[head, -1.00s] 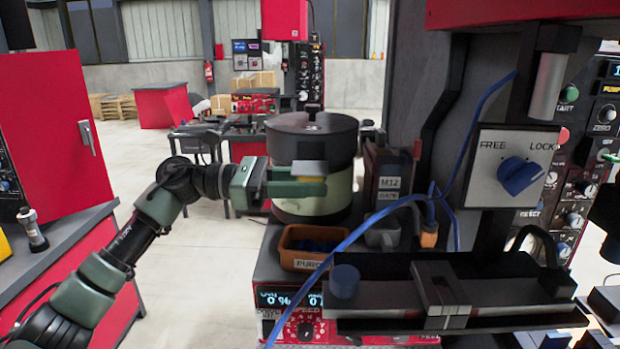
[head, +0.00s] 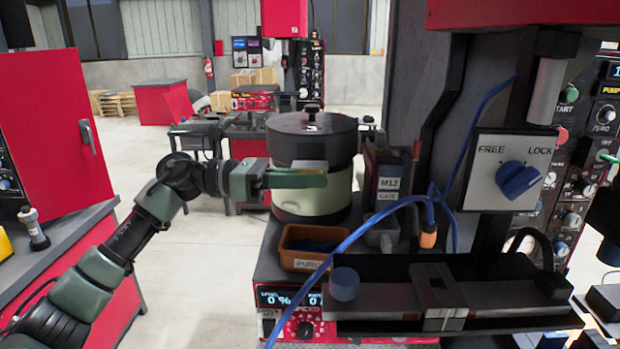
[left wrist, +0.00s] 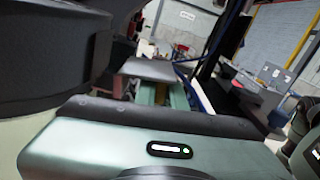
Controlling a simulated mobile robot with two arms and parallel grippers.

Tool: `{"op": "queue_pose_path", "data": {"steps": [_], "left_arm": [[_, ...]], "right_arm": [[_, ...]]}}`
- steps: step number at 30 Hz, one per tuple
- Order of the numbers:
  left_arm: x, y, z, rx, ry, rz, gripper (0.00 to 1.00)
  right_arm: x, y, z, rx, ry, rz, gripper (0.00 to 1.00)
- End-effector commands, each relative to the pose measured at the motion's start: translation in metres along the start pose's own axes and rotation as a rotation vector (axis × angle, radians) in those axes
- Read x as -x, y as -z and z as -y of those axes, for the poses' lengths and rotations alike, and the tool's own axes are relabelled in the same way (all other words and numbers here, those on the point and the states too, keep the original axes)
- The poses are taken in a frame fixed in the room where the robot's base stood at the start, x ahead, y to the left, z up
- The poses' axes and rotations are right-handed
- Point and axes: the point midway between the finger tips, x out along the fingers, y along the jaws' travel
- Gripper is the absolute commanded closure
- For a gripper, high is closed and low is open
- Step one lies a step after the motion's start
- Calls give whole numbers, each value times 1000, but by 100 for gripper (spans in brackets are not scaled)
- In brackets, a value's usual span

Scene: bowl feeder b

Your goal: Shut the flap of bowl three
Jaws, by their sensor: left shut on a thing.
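Bowl three (head: 312,148) is a round feeder with a black lid marked with a 3 and a pale green lower body. Its grey flap (head: 299,164) juts from the front below the black part, close to level and not flat against the side. My left gripper (head: 300,180) is at the flap with its green fingers just under the plate, shut on it. In the left wrist view the grey plate (left wrist: 150,69) shows above the fingers (left wrist: 152,95), with the dark bowl side at left. The exact grip contact is hidden. My right gripper is not clearly visible.
An orange bin (head: 305,250) and a grey cup (head: 382,235) stand before the bowl. A box labelled M12 (head: 388,180) is close on its right. A blue cable (head: 370,228) arcs across the front. A FREE/LOCK knob (head: 517,178) is at right.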

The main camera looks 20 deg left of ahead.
Motion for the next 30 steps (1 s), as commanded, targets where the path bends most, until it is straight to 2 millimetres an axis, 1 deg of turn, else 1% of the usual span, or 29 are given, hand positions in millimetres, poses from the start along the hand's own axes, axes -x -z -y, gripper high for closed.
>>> {"op": "queue_pose_path", "data": {"steps": [1,12,30], "left_arm": [[0,-5,0,39,-2,0,100],[1,-21,-4,392,-2,1,100],[1,-40,-20,962,-1,4,100]], "right_arm": [[5,0,0,0,0,0,64],[30,2,0,0,0,0,64],[79,7,-1,0,0,1,64]]}}
